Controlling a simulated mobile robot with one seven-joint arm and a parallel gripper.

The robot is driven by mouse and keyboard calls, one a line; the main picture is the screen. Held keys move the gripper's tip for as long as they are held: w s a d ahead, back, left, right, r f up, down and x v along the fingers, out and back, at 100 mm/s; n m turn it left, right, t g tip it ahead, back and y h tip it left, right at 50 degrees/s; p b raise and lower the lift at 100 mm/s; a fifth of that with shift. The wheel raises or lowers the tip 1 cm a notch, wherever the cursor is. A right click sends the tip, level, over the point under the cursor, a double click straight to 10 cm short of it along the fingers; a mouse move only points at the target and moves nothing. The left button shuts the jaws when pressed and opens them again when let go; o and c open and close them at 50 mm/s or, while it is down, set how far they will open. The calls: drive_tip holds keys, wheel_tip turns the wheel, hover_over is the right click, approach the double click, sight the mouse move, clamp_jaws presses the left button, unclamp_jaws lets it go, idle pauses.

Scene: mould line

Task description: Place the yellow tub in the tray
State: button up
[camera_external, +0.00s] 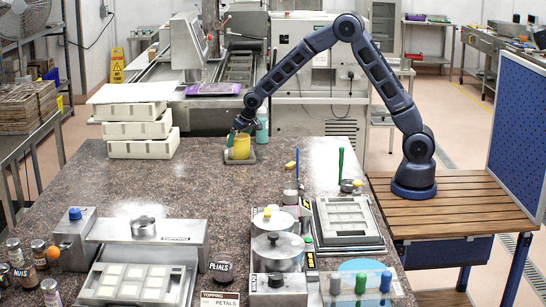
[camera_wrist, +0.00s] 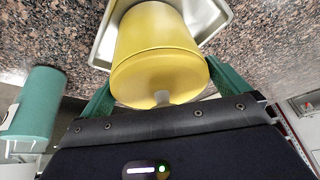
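The yellow tub (camera_external: 240,148) is upright over the small grey metal tray (camera_external: 245,161) at the far side of the speckled counter. In the wrist view the tub (camera_wrist: 158,55) fills the space between my green fingers, with the tray's rim (camera_wrist: 103,52) showing around its far end. My gripper (camera_external: 238,134) comes down from above and its fingers appear to touch the tub on both sides. The tub's base is within the tray's outline. I cannot tell whether it rests on the tray floor.
A teal bottle (camera_external: 262,125) stands close to the right of the tub; it also shows in the wrist view (camera_wrist: 32,108). Stacked cream crates (camera_external: 142,130) are to the left. Metal pots (camera_external: 278,250) and a mould tray (camera_external: 347,222) stand nearer. The counter's middle is clear.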

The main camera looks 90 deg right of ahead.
drive_tip(key=shift+r, duration=0.1)
drive_tip(key=v, duration=1.2)
drive_tip(key=s+a+r+n, duration=0.2)
drive_tip(key=s+a+r, duration=0.45)
drive_tip(key=s, duration=0.35)
drive_tip(key=s+a+r+n, duration=0.1)
drive_tip(key=s+a+r, duration=0.55)
drive_tip(key=s, duration=0.35)
drive_tip(key=s+a+n+y, duration=0.1)
drive_tip(key=s+a, duration=0.3)
drive_tip(key=s, duration=0.8)
drive_tip(key=s+a+n+y, duration=0.1)
drive_tip(key=s+a, duration=0.3)
drive_tip(key=s, duration=0.9)
drive_tip(key=shift+a+f+n+t, duration=0.3)
drive_tip(key=shift+f+n, duration=0.05)
drive_tip(key=shift+n, duration=0.55)
